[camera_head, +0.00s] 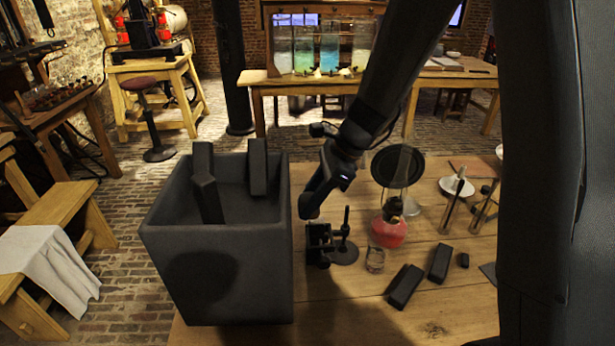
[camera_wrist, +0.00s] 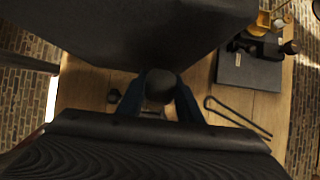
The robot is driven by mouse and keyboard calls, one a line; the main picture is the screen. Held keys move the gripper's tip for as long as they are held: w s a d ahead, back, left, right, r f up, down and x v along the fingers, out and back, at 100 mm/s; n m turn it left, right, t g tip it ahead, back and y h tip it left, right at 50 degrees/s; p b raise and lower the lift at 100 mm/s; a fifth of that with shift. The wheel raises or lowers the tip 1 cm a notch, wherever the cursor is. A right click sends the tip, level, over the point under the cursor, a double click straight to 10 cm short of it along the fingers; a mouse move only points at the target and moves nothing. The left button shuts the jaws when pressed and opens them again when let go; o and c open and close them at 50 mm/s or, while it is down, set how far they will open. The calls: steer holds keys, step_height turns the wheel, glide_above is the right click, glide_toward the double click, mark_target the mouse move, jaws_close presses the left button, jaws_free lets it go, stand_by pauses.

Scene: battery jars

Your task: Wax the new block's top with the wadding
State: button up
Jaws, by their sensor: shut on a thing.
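My gripper (camera_head: 309,208) points down just right of the large dark jar (camera_head: 215,246). In the wrist view my gripper (camera_wrist: 161,98) has its two blue fingers closed on a dark round-ended thing (camera_wrist: 160,82). I cannot tell for sure whether this is the wadding. Dark blocks lie on the table, one nearer block (camera_head: 404,286) and one farther block (camera_head: 439,263). Other dark blocks (camera_head: 257,167) stand tilted in the jar, their ends above its rim. I cannot tell which block is the new one. The held thing is hidden in the head view.
A small black stand (camera_head: 343,250) with a clamp-like frame (camera_head: 318,243) is close below my gripper. A small glass (camera_head: 375,260) and a flask of red liquid (camera_head: 388,231) stand to its right. A small dark piece (camera_head: 464,260) lies farther right. The table front is clear.

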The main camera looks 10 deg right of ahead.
steer(key=shift+r+p, duration=2.65)
steer(key=shift+r, duration=0.35)
steer(key=shift+s+r+p, duration=0.1)
steer(key=shift+r+p, duration=0.05)
steer(key=shift+p, duration=2.1)
steer(key=shift+f, duration=0.2)
